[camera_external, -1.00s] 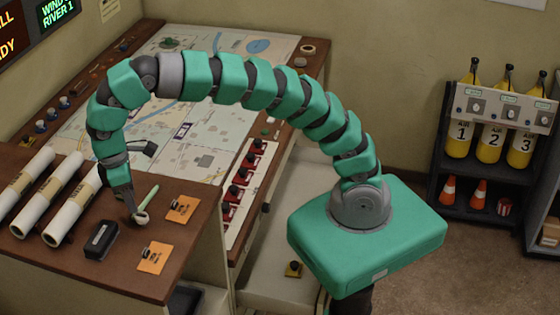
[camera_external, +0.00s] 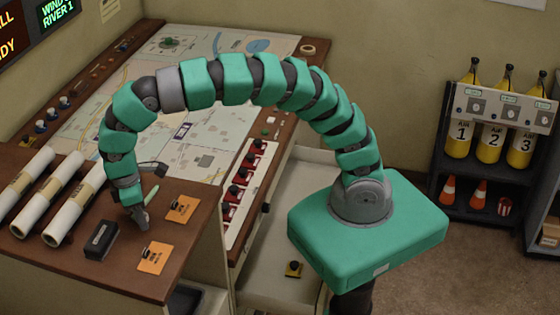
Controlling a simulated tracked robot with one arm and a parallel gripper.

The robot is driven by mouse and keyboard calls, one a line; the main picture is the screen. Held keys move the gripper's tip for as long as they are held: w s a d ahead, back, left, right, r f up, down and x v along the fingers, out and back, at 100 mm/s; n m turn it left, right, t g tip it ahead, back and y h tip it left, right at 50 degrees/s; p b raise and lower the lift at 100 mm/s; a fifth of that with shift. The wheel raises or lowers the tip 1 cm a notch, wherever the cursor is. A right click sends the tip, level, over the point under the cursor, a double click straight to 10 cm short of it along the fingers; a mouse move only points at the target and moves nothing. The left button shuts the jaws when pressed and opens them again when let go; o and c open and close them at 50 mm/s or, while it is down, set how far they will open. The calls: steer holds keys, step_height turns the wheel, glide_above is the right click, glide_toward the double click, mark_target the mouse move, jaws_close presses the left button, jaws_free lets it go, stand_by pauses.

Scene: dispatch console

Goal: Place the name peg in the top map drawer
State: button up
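My gripper (camera_external: 141,220) points down at the brown desk top, between the black block (camera_external: 101,239) and the orange cards. Its fingers are small and dark here, and I cannot tell whether they are open or shut, or hold anything. A thin pale green stick (camera_external: 153,192) shows just behind the fingers; its lower end is hidden. I cannot tell for certain which thing is the name peg. An open pale drawer (camera_external: 262,262) below the desk's right side holds a small yellow and black piece (camera_external: 293,269).
Two orange cards (camera_external: 154,258) (camera_external: 183,208) lie right of the gripper, with small dark things on them. White rolls (camera_external: 72,206) lie to the left. The map (camera_external: 215,105) and a row of red switches (camera_external: 236,190) are behind. A shelf with yellow cylinders (camera_external: 490,147) stands far right.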

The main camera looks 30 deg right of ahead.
steer(key=shift+f, duration=0.65)
steer(key=c, duration=0.8)
steer(key=shift+d+r+b, duration=0.1)
steer(key=shift+r+b, duration=0.6)
steer(key=shift+r, duration=1.1)
steer(key=s+d+b, duration=0.1)
steer(key=d+b, duration=0.1)
steer(key=d, duration=0.5)
steer(key=s+d+r+b, duration=0.1)
steer(key=s+d+b, duration=0.1)
steer(key=d, duration=0.6)
steer(key=shift+s+d+r, duration=0.2)
steer(key=shift+s+d, duration=0.05)
steer(key=shift+s, duration=0.05)
